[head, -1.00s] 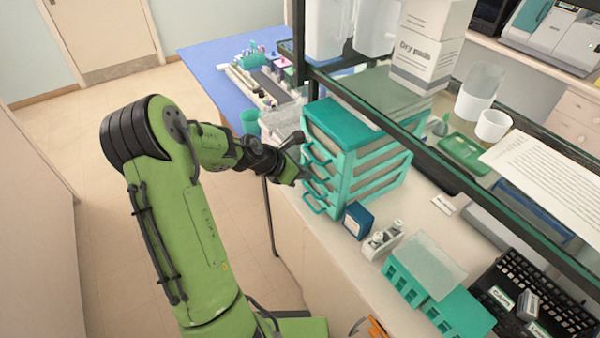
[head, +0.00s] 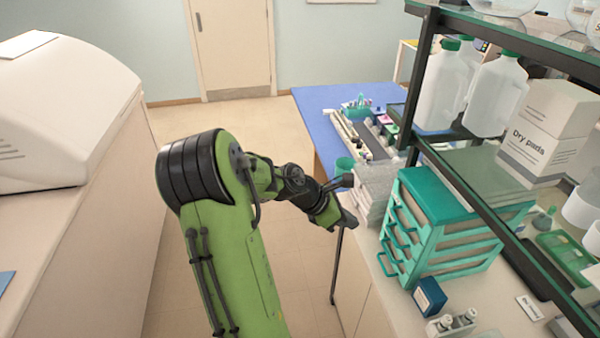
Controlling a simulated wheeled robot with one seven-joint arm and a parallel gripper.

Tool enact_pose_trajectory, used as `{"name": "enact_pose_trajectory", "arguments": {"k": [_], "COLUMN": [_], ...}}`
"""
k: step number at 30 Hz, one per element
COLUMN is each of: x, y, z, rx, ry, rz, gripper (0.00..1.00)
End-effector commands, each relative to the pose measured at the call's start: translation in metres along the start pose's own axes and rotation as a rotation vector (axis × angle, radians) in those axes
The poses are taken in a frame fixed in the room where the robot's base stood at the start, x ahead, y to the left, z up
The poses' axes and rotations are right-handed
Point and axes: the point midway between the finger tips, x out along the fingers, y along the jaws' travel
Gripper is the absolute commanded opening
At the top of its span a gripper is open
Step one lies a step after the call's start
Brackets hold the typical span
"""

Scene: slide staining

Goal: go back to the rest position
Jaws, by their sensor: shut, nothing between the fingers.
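My gripper (head: 347,221) is at the end of my green arm, in front of the bench edge, left of the teal drawer unit (head: 440,222). It is small and dark in the head view. Its fingers are shut with nothing between them. It is apart from the drawer handles, and the teal drawers appear closed.
The bench with a blue mat (head: 318,100) holds a staining tray (head: 362,137) at the back. A shelf frame (head: 418,75) rises over the right bench. A dark blue box (head: 429,297) stands by the drawers. A white machine (head: 65,105) is at left. The floor (head: 180,130) between is clear.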

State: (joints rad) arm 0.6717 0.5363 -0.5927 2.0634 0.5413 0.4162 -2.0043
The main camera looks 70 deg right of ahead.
Motion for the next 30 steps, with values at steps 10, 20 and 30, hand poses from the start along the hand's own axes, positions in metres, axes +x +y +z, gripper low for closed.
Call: {"name": "enact_pose_trajectory", "arguments": {"k": [10, 20, 30], "x": [0.000, -0.169, -0.322], "y": [0.001, -0.013, -0.206], "z": [-0.001, -0.119, -0.178], "rx": [0.001, 0.392, 0.553], "ry": [0.002, 0.573, 1.184], "rz": [0.002, 0.205, -0.003], "gripper": [0.00, 0.00, 0.00]}}
